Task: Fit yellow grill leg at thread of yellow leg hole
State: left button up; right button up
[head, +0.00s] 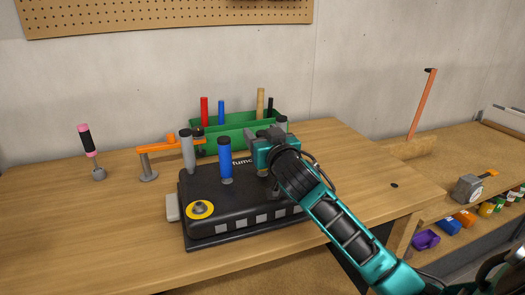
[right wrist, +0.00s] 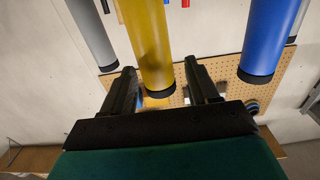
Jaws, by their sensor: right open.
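The yellow grill leg (right wrist: 148,40) shows in the right wrist view between the two fingers of my right gripper (right wrist: 159,68), its dark end cap towards the palm. The fingers are open, with a gap on both sides of the leg. In the head view my right gripper (head: 264,133) is over the right part of the upturned black grill (head: 240,197); I cannot make out the yellow leg there. The yellow leg hole (head: 200,209), a yellow ring around a metal thread, is at the grill's front left corner and is bare. My left gripper is not in view.
A blue leg (head: 225,158) and a grey leg (head: 187,150) stand on the grill; another grey leg (head: 283,124) is behind my gripper. Behind are a green tool box (head: 228,124) and an orange-handled tool (head: 160,145). A pink-black screwdriver (head: 86,140) stands left. The table's left front is clear.

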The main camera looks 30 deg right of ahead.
jog(key=c, duration=1)
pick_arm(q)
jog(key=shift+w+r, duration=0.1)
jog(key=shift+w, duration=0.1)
pick_arm(e)
jog(key=shift+c, duration=0.2)
